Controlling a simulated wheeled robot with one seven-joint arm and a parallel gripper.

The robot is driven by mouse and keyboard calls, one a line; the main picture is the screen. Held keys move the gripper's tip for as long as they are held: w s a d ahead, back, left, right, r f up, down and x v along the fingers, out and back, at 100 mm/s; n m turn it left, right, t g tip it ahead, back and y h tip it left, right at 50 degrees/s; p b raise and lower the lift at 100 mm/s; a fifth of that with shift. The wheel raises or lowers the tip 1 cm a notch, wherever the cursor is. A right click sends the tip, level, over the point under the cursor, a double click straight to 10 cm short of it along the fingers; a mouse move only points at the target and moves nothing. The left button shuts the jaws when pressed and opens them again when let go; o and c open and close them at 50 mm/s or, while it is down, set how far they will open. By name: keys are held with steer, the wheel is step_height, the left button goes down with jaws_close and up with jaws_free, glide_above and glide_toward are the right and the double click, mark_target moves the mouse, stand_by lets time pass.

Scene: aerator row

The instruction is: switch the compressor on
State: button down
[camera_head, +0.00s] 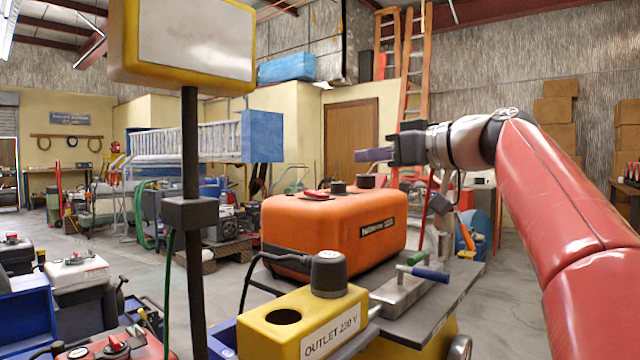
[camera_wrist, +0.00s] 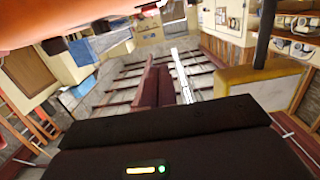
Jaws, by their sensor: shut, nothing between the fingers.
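An orange machine labelled in black (camera_head: 335,235), which looks like the compressor, sits on a grey bench top. A red part (camera_head: 316,194) and black caps (camera_head: 338,187) are on its top; I cannot tell which is a switch or how it is set. A yellow box marked OUTLET 220 V (camera_head: 335,325) stands in front, with a black plug (camera_head: 328,272) in it and a dark empty hole beside. My gripper (camera_head: 358,155) is above the orange machine's right part, pointing left, apart from it. Its fingers (camera_wrist: 158,70) are together and empty in the wrist view.
A black post (camera_head: 190,140) with a yellow-framed blank panel (camera_head: 185,45) rises at the left front. A metal plate with green and blue handles (camera_head: 408,285) lies right of the outlet box. A red machine (camera_head: 115,345) stands lower left. The air around my gripper looks clear.

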steer(key=shift+a, duration=0.1)
steer(key=p, duration=0.2)
glide_above(322, 194)
steer(key=v, duration=0.2)
steer(key=shift+a+f, duration=0.15)
steer(key=shift+f, duration=0.3)
steer(key=shift+w+a+f, duration=0.3)
steer(key=shift+w+a, duration=0.2)
steer(key=shift+a, duration=0.1)
step_height(322, 194, down, 3)
steer(key=shift+r+b, duration=0.15)
steer(key=shift+b, duration=0.35)
steer(key=shift+f, duration=0.55)
steer(key=shift+r, duration=0.15)
